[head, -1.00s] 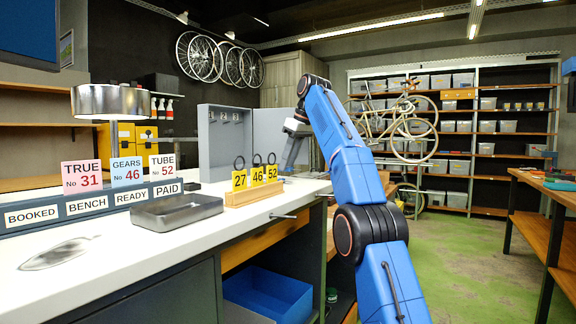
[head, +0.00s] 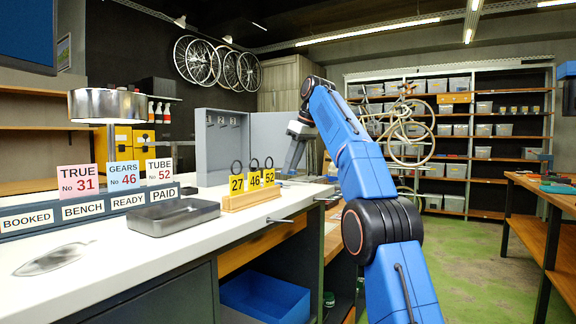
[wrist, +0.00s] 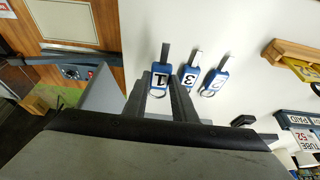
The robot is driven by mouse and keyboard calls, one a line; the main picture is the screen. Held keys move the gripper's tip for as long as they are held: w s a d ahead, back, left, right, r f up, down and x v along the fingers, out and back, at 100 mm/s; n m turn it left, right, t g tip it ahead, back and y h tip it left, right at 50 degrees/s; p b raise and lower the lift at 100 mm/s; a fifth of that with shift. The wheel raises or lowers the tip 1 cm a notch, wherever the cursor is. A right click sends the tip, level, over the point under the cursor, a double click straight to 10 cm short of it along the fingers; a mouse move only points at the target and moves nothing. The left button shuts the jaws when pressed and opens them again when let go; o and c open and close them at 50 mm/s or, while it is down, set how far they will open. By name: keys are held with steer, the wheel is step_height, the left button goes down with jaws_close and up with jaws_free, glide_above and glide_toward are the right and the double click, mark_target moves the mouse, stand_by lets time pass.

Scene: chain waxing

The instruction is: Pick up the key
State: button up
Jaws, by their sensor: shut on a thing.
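Three keys with blue numbered fobs show in the wrist view against the white counter (head: 130,240). The key with fob 1 (wrist: 160,79) lies between my fingertips, and my gripper (wrist: 160,82) is shut on it. The key with fob 3 (wrist: 188,79) is just right of my right finger, and the key with fob 2 (wrist: 215,82) is further right. In the head view my gripper (head: 291,172) is low over the far end of the counter, in front of the open grey key cabinet (head: 208,160). The keys are not discernible there.
A wooden block with yellow tags 27, 46 and 52 (head: 250,201) stands left of my gripper. A blue bin (head: 265,297) sits below the counter.

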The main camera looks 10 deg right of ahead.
steer(key=s+d, duration=1.1)
stand_by(0.6)
